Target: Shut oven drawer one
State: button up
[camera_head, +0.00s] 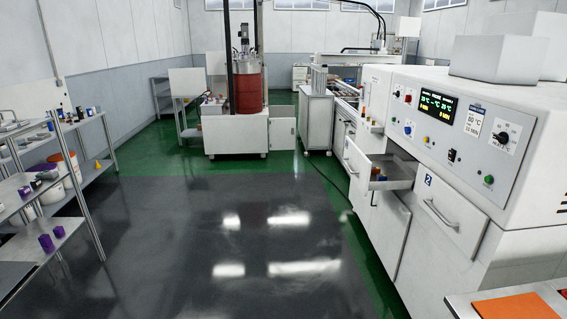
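The white oven (449,128) stands along the right side, with a control panel and display on its sloped front. One oven drawer (402,176) is pulled out toward the aisle, and small orange and blue items lie inside it. I cannot read a number on this drawer. Nearer to me is a drawer front labelled 2 (452,216), with a bar handle, and it looks closed. My gripper is not in view.
A wide grey floor (230,245) lies clear left of the oven. A metal shelf (75,185) with buckets and purple items stands at left. A red drum (250,92) on a white base stands at the back. A bench with an orange mat (515,306) is at lower right.

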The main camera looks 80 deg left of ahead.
aim_at(359, 165)
jog(key=u, duration=2.25)
jog(key=i+u, duration=0.1)
jog(key=i, duration=0.55)
jog(key=i+u, duration=0.1)
jog(key=i, duration=0.55)
jog(key=i+u, duration=0.1)
jog(key=i, duration=0.55)
jog(key=i+l, duration=0.15)
jog(key=i, duration=0.5)
jog(key=i+l+u, duration=0.15)
jog(key=i, duration=0.5)
